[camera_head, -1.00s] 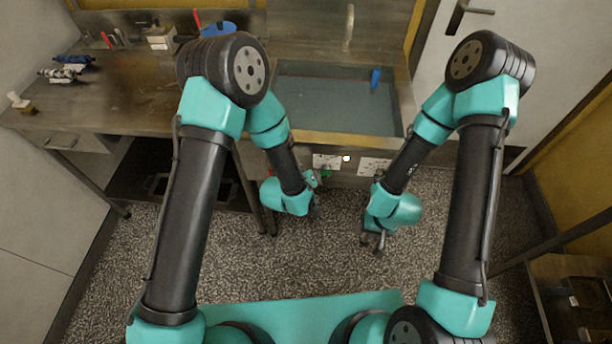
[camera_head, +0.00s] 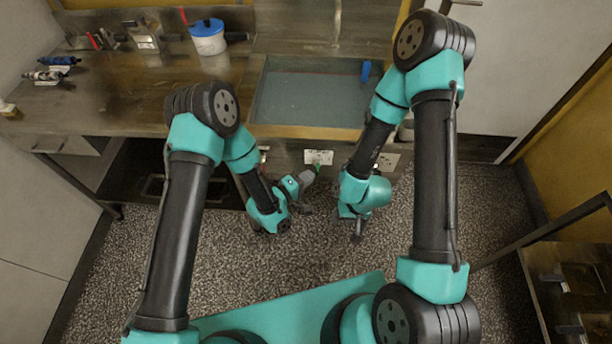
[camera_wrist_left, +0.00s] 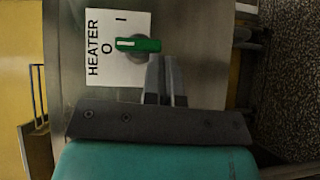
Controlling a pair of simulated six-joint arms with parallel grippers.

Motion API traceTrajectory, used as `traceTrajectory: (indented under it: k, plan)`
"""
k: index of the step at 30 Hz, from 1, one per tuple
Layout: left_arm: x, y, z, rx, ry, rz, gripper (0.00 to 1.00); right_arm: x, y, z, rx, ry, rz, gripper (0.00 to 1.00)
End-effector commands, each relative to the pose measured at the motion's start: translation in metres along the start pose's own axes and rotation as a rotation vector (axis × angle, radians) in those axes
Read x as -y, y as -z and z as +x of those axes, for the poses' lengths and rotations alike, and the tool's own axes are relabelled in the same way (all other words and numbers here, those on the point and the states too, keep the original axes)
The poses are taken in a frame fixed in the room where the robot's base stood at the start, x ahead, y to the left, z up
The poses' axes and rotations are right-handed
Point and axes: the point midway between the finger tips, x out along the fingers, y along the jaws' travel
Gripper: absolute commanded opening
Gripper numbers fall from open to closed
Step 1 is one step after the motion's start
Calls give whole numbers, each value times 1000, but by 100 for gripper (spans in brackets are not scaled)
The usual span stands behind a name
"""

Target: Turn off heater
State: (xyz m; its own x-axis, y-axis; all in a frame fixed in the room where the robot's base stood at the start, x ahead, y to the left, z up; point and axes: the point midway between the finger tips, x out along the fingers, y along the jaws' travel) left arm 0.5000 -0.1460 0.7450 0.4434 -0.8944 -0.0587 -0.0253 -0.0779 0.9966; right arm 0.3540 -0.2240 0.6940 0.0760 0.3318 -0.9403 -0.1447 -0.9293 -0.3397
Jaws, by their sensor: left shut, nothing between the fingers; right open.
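The heater switch has a white label plate (camera_wrist_left: 117,47) reading HEATER with O and I marks, turned sideways in the left wrist view. Its green knob (camera_wrist_left: 138,44) has a pale stripe pointing at the O. My left gripper (camera_wrist_left: 160,72) is shut and empty, its fingertips just beside the knob; I cannot tell whether they touch. In the head view the green knob (camera_head: 318,166) shows small under the plate (camera_head: 318,157) on the counter front, with my left gripper (camera_head: 307,177) just below it. My right gripper (camera_head: 358,232) is open and empty, lower and to the right.
A second white plate (camera_head: 388,161) is on the counter front right of my right forearm. Above is a sink basin (camera_head: 305,97) with a blue object (camera_head: 365,71). A white tub with a blue lid (camera_head: 208,38) stands on the counter. The speckled floor (camera_head: 300,255) is clear.

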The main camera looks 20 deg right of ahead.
Motion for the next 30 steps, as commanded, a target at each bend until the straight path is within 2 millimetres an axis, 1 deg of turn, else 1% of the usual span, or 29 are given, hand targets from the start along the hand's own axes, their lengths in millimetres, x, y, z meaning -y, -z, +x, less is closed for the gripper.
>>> traceTrajectory:
  k: [23,30]
  plan:
    - [2,-2,2,0,3,4,0,0,0,0,0,0,0,43]
    - [3,6,-6,0,2,3,0,0,0,0,0,0,0,43]
